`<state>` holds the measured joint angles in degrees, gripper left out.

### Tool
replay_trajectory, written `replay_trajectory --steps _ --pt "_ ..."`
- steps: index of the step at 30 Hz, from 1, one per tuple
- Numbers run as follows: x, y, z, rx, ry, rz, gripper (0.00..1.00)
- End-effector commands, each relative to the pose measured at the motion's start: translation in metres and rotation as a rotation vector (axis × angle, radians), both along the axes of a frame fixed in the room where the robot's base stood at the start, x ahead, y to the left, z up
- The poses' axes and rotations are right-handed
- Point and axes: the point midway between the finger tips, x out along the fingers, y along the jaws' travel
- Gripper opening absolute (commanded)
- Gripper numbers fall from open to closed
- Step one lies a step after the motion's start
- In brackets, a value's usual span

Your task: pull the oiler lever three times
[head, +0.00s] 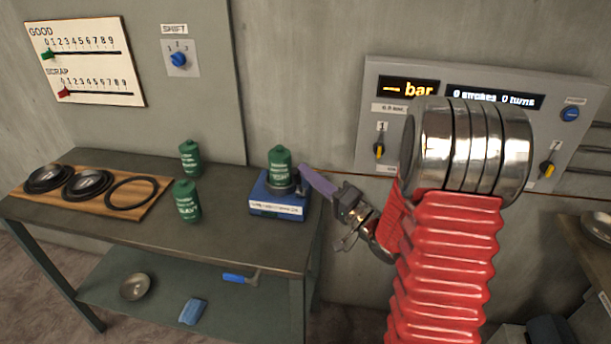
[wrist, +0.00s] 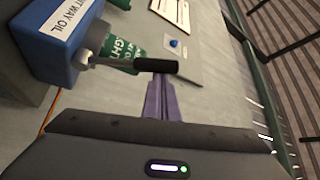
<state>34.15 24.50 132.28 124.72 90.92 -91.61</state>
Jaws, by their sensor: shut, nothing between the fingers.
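The oiler is a blue box (head: 278,203) with a green bottle (head: 281,166) on top, at the right end of the workbench. In the wrist view its blue box (wrist: 62,38) is at the upper left, labelled "WAY OIL". Its lever, a thin metal rod with a black grip (wrist: 157,66), sticks out to the right. I cannot make the lever out in the head view. My gripper (head: 303,170) has purple fingers, shut and empty, beside the oiler's right side. In the wrist view the fingertips (wrist: 160,78) end at the black grip; I cannot tell if they touch it.
Two green bottles (head: 187,201) (head: 190,158) stand left of the oiler. A wooden board (head: 110,212) holds dark round parts. The wall panel (head: 390,75) reads "0 strokes 0 turns" and has yellow-tipped knobs. Bare bench top (head: 222,228) lies between bottles and oiler.

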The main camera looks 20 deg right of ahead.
Motion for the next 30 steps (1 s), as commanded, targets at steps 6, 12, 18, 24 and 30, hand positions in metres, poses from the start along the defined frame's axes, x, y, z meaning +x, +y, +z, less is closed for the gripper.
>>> replay_trajectory --steps 6,12,18,24,30 --pt "0.000 0.007 -0.001 -0.001 0.004 0.017 0.00" --pt "0.005 0.000 0.004 -0.002 0.003 0.017 0.00" --pt "0.015 -0.018 0.015 -0.001 0.001 0.011 0.00" --pt "0.001 -0.032 0.012 0.002 0.003 0.005 0.00" --pt "-0.023 -0.044 0.004 0.001 0.001 0.006 0.00"
